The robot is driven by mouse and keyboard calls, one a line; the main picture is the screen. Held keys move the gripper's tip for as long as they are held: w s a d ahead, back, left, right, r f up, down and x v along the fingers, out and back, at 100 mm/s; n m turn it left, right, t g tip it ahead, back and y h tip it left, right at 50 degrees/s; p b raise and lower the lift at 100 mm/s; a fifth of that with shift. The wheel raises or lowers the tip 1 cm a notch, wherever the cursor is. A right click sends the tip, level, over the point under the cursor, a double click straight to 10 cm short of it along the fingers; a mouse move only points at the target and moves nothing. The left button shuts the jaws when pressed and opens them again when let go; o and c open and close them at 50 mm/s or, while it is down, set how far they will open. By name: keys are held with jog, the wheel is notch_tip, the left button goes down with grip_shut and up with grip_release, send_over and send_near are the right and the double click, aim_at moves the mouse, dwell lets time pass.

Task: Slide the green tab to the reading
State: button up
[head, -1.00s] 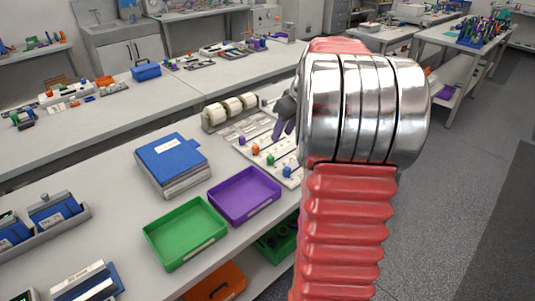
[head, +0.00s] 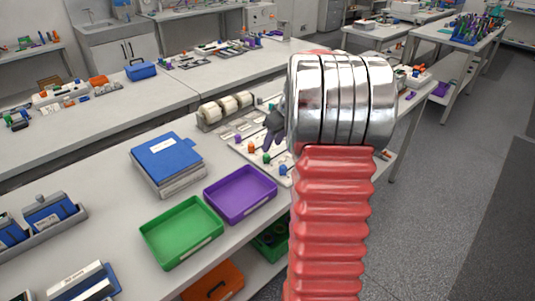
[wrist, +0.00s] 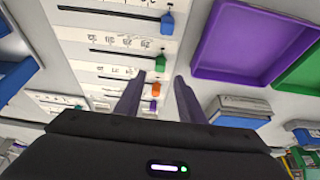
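The green tab (wrist: 160,63) sits at the right end of a dark slot in a white board (wrist: 82,20) with a printed number scale. In the head view the green tab (head: 266,159) shows near the board's front edge. My gripper (wrist: 159,76) is open and empty, its two dark fingers spread below the green tab in the wrist view. The orange tab (wrist: 156,87) and the purple tab (wrist: 152,105) appear between the fingers. It cannot be told how high the fingers are above the board. In the head view my gripper (head: 273,127) hangs over the board, partly hidden by my arm.
The blue tab (wrist: 167,22) is in the neighbouring slot. A purple tray (head: 240,206) and a green tray (head: 180,248) lie left of the board. Blue-topped boxes (head: 168,165) and a holder of white rolls (head: 224,112) stand nearby.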

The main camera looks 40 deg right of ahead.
aim_at(267, 155)
jog(key=x, duration=0.7)
jog(key=shift+c, duration=0.6)
grip_shut()
